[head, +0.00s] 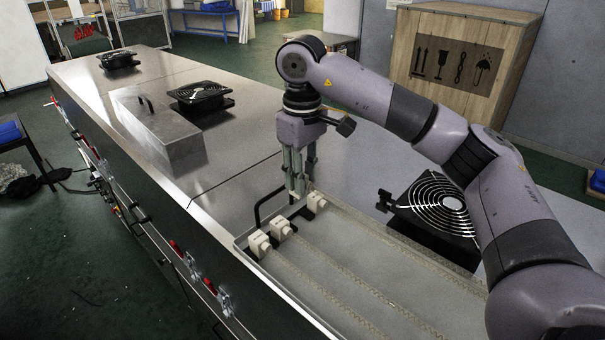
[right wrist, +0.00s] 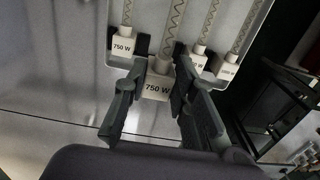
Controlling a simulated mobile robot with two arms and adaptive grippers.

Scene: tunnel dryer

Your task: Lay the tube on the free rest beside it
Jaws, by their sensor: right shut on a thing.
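My right gripper (right wrist: 158,112) is shut on the white end cap of a glass tube (right wrist: 157,86) marked 750 W. The held cap looks nearer the camera than the others, and its coiled tube runs into the tray (head: 343,213). In the right wrist view, one capped tube (right wrist: 123,44) lies left of it and two more (right wrist: 197,63) (right wrist: 228,68) lie right. Dark rest parts (right wrist: 178,49) show around the held cap; its contact with them is unclear. In the head view, the right gripper (head: 298,188) points down at the tray's far end. My left gripper is not in view.
A black fan (head: 440,205) stands right of the tray. Another fan (head: 201,96) and a metal box (head: 158,133) sit farther back on the steel top. A black handle (head: 268,204) rises beside the gripper. A wooden crate (head: 455,65) stands behind.

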